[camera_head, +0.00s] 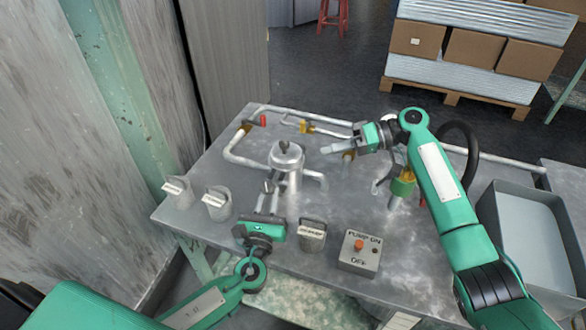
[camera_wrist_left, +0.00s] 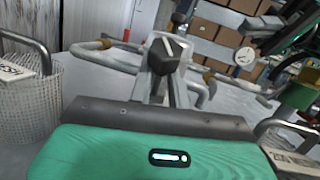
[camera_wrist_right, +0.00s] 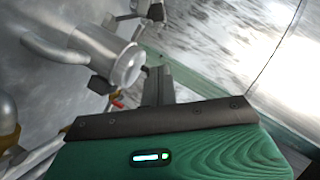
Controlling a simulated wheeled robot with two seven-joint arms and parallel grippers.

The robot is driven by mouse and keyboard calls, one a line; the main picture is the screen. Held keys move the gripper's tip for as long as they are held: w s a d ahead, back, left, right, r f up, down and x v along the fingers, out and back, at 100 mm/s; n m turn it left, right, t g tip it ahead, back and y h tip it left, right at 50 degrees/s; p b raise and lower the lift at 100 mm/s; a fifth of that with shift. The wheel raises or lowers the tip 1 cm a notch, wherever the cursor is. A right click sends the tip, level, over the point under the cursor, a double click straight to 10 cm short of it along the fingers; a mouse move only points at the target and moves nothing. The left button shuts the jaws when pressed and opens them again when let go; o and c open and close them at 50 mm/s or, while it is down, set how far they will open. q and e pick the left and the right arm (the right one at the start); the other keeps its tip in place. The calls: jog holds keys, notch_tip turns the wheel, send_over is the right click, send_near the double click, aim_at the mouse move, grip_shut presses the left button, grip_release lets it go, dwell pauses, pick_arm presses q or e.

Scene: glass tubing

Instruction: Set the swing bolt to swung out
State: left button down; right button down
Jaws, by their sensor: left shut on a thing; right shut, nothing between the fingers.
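A grey metal vessel (camera_head: 287,158) with a round lid and a dark knob stands mid-table; it also shows in the right wrist view (camera_wrist_right: 122,66). The swing bolt (camera_wrist_left: 168,48), with a dark faceted head, is at the vessel's near side. My left gripper (camera_head: 268,190) is shut on the swing bolt, reaching in from the table's front; its fingers partly hide the bolt. My right gripper (camera_head: 328,148) is shut and empty, in the air to the right of the vessel, its fingers pointing left towards it and apart from it.
A pump switch box (camera_head: 359,252) is at the front edge. Pipes with a red-handled valve (camera_head: 263,120) run behind. A grey bin (camera_head: 535,235) is at the right.

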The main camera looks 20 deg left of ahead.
jog(key=s+d+f+x, duration=0.1)
jog(key=s+x, duration=0.1)
jog(key=x, duration=1.1)
jog(key=shift+d+f, duration=0.3)
jog(key=shift+s, duration=0.1)
